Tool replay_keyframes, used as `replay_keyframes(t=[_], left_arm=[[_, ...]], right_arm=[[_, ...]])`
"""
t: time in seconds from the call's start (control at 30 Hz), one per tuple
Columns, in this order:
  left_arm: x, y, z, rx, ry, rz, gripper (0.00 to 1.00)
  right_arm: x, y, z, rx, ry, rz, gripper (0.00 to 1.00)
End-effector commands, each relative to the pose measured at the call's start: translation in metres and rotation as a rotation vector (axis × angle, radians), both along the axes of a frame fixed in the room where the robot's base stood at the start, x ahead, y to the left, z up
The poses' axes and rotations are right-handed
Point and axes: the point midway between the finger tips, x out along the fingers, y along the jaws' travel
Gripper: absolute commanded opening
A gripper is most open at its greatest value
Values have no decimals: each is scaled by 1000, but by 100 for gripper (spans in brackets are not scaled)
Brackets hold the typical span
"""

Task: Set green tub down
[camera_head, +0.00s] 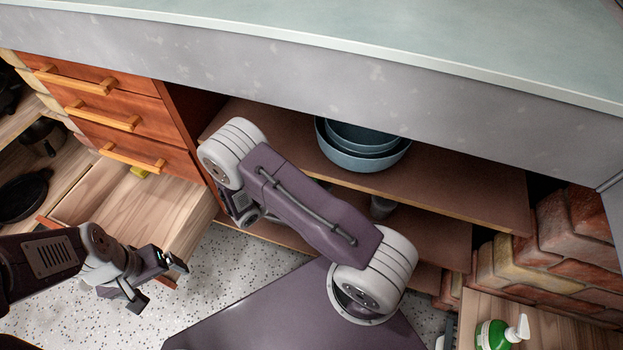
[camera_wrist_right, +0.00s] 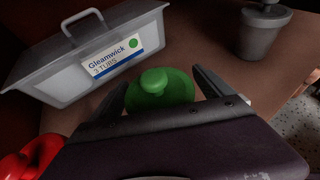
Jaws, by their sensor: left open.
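The green tub (camera_wrist_right: 160,90), with a round knob on its lid, shows in the right wrist view. It is between the two fingers of my right gripper (camera_wrist_right: 163,90). The fingers stand wide apart on either side of it; whether they press on it, and whether its base touches the brown surface, I cannot tell. My right gripper is hidden in the head view, where the forearm reaches in under the counter.
A grey bin labelled "Gleamwick 3 TUBS" (camera_wrist_right: 88,62) stands behind the green tub. A red knobbed object (camera_wrist_right: 30,160) is at lower left, a grey pot (camera_wrist_right: 264,32) at upper right. Blue bowls (camera_head: 360,158) sit on the upper shelf (camera_head: 460,190). The drawer (camera_head: 135,205) is open.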

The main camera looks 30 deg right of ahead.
Motion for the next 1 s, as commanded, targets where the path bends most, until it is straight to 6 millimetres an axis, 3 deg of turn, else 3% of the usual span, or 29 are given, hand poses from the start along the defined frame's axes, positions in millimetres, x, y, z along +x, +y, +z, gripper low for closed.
replay_keyframes(t=[0.17,0.4,0.63,1.0], left_arm=[[0,0,5,0,0,0,90],[0,0,41,0,0,0,90],[0,0,59,0,0,0,90],[0,0,61,0,0,0,90]], right_arm=[[0,2,7,0,-1,2,91],[-11,54,33,2,-2,6,91],[-22,97,48,0,-1,3,91],[-25,108,49,0,0,-1,91]])
